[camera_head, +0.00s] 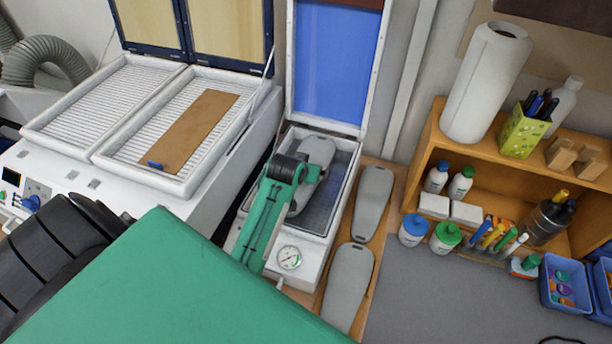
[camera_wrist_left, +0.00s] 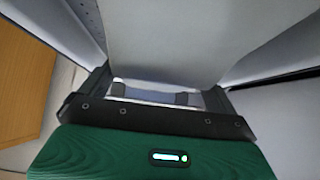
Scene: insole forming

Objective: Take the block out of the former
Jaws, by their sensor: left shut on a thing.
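The former (camera_head: 345,205) is a white box with its blue-lined lid (camera_head: 335,60) standing open at the back. A grey block (camera_head: 318,150) is in or just over its cavity; I cannot tell if it touches the floor of it. My left gripper (camera_head: 300,172), on a green arm, reaches in from the front left and is shut on the block's near end. The left wrist view shows the block (camera_wrist_left: 165,40) between the fingers of the left gripper (camera_wrist_left: 160,92). My arm hides part of the former's left side. My right gripper is not in view.
Two more grey blocks (camera_head: 374,200) (camera_head: 348,285) lie on a wooden board right of the former. A gauge (camera_head: 289,257) sits at its front. A white heater with trays (camera_head: 105,160) and a brown sheet (camera_head: 190,130) is at left. A wooden shelf (camera_head: 445,125) stands at right.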

